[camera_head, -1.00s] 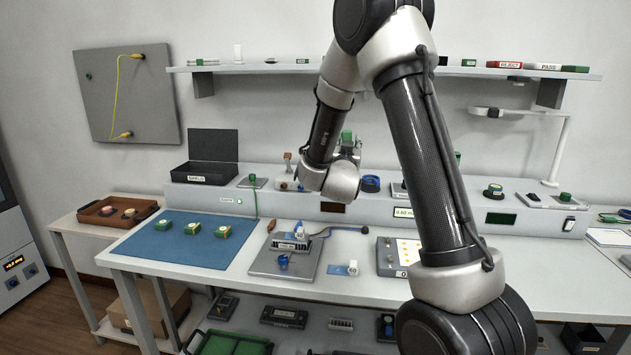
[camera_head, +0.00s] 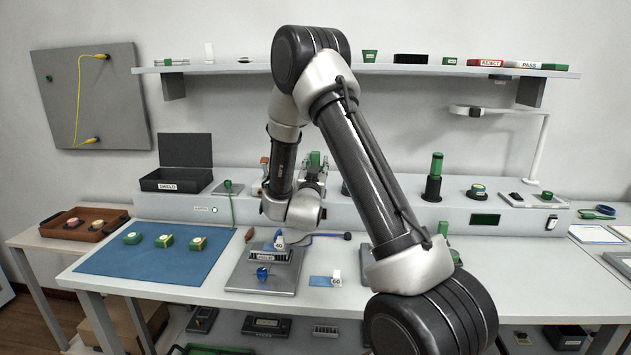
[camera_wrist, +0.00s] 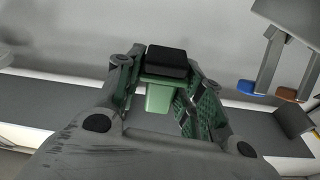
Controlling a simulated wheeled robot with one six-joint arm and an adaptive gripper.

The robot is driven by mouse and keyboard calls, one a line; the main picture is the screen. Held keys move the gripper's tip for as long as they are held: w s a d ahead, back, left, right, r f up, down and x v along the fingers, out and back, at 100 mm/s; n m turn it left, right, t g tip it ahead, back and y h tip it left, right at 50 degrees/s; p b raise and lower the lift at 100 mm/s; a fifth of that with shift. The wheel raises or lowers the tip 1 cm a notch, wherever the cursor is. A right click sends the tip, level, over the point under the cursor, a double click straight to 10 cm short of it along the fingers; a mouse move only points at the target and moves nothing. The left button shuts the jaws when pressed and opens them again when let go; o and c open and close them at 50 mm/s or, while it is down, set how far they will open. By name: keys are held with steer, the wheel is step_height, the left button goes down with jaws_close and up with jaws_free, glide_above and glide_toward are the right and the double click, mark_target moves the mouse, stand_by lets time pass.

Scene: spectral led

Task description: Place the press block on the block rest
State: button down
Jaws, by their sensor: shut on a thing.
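My gripper (camera_wrist: 163,82) is shut on a green block with a black top (camera_wrist: 158,98), which I take to be the press block. In the head view the green block (camera_head: 314,158) is held upright above the bench's raised back ledge, partly hidden by my wrist. The gripper (camera_head: 311,172) is also partly hidden there. I cannot single out the block rest with certainty.
A grey plate (camera_head: 238,281) with a finned heat sink (camera_head: 268,256) lies on the bench, beside a blue mat (camera_head: 150,272) with several green-yellow parts. A black stand with a green cylinder (camera_head: 437,164) is on the ledge. A shelf (camera_head: 230,68) runs above.

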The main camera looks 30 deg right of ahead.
steer(key=shift+f, duration=2.1)
steer(key=shift+f, duration=0.15)
steer(key=shift+f, duration=0.35)
steer(key=shift+f, duration=0.15)
steer(key=c, duration=0.9)
jaws_free()
